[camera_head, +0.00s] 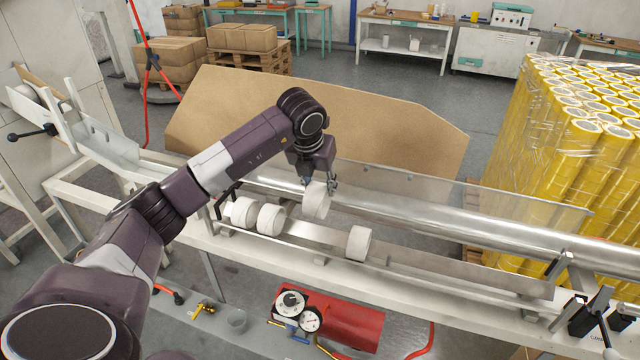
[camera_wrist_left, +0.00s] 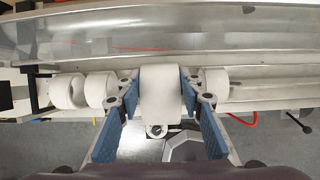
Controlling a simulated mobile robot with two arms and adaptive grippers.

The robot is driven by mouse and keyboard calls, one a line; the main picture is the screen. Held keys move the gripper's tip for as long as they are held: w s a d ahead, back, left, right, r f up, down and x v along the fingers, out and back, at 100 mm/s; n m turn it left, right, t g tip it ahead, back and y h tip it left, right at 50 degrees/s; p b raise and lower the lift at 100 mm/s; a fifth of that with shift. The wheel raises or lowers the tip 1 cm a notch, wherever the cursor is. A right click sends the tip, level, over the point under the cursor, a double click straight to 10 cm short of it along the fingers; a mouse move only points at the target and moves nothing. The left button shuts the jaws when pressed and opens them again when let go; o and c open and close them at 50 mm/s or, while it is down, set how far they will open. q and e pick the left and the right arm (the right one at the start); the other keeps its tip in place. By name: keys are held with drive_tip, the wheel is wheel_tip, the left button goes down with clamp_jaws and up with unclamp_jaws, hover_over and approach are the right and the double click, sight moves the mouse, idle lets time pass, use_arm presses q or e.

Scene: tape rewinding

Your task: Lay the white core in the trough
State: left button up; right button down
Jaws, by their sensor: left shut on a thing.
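My left gripper (camera_head: 319,184) is shut on a white core (camera_head: 316,201) and holds it over the metal trough (camera_head: 320,240). In the left wrist view the held core (camera_wrist_left: 161,95) sits between the two blue-padded fingers of the left gripper (camera_wrist_left: 161,100). Two more white cores (camera_head: 243,212) (camera_head: 271,219) stand side by side in the trough to the left. Another white core (camera_head: 359,242) stands in the trough to the right, with a gap between it and the pair. The held core appears above that gap. My right gripper is not in view.
A long shiny metal roller (camera_head: 420,212) runs behind the trough, with a clear panel (camera_head: 400,187) beyond it. A large brown board (camera_head: 380,115) stands behind. Yellow tape rolls (camera_head: 585,150) are stacked at the right. A red box with gauges (camera_head: 345,320) is below the front edge.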

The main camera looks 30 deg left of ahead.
sight(314, 198)
use_arm(q)
drive_tip(key=shift+f+b, duration=0.35)
drive_tip(key=shift+f, duration=0.35)
wheel_tip(314, 198, down, 4)
drive_tip(key=shift+f+b, duration=0.1)
drive_tip(key=shift+b, duration=1)
drive_tip(key=shift+f+b, duration=2.15)
drive_tip(key=shift+f, duration=0.65)
drive_tip(key=o, duration=0.9)
drive_tip(key=shift+o, duration=0.2)
drive_tip(key=shift+r, duration=0.1)
drive_tip(key=v, duration=1.2)
